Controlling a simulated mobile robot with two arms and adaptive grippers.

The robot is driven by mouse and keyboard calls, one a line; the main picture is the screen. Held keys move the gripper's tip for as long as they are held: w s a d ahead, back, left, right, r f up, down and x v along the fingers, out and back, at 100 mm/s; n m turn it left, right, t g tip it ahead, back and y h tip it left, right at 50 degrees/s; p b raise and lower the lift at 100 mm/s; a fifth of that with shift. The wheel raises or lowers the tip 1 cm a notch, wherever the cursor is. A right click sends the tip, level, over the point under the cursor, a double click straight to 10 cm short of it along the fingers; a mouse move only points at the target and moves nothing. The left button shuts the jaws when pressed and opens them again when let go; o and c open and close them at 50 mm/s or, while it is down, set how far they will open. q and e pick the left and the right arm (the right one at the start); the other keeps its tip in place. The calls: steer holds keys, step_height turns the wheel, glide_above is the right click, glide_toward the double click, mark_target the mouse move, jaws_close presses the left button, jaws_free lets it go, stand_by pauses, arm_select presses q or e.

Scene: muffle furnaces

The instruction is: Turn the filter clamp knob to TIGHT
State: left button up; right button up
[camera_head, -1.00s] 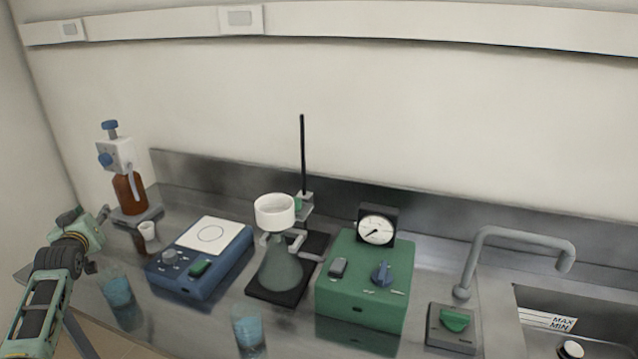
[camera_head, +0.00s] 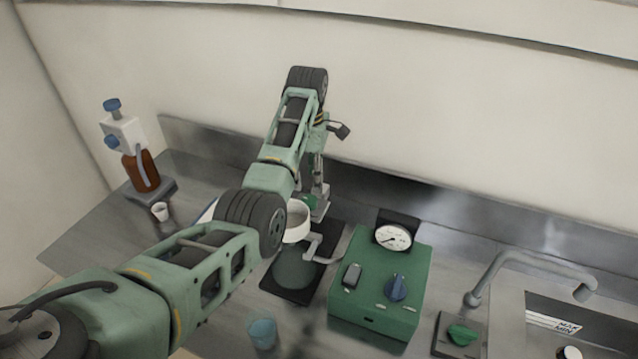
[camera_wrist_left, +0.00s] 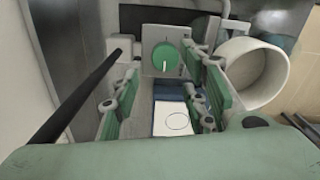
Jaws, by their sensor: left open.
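The filter clamp knob is a green disc with a pale pointer mark (camera_wrist_left: 163,57) on a grey block in the left wrist view; the mark points down in that picture. In the head view a bit of the green knob (camera_head: 309,202) shows beside the white funnel (camera_head: 297,226). My left gripper (camera_head: 319,183) points down above the clamp. In the left wrist view its open fingers (camera_wrist_left: 162,88) lie on either side of the line to the knob, with nothing held. Contact cannot be told, and no TIGHT label is readable. My right gripper is not in view.
The black stand rod (camera_wrist_left: 80,95) runs close beside the left finger in the wrist view, and the funnel (camera_wrist_left: 253,75) is close on the other side. A flask (camera_head: 297,268) stands below. The green gauge box (camera_head: 372,310) is to the right. My left arm hides much of the blue plate device.

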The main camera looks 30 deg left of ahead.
mark_target(310, 197)
arm_select(q)
step_height(310, 197, down, 6)
steer(key=shift+a+f+p, duration=0.1)
steer(key=shift+f+p, duration=0.05)
steer(key=shift+p, duration=0.85)
steer(key=shift+f, duration=0.5)
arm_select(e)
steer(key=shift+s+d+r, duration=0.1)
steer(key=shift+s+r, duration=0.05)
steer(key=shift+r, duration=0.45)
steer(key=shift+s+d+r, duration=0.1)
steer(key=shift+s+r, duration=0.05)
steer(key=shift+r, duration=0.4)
arm_select(q)
steer(key=shift+c, duration=0.3)
steer(key=shift+r, duration=0.2)
steer(key=c, duration=1)
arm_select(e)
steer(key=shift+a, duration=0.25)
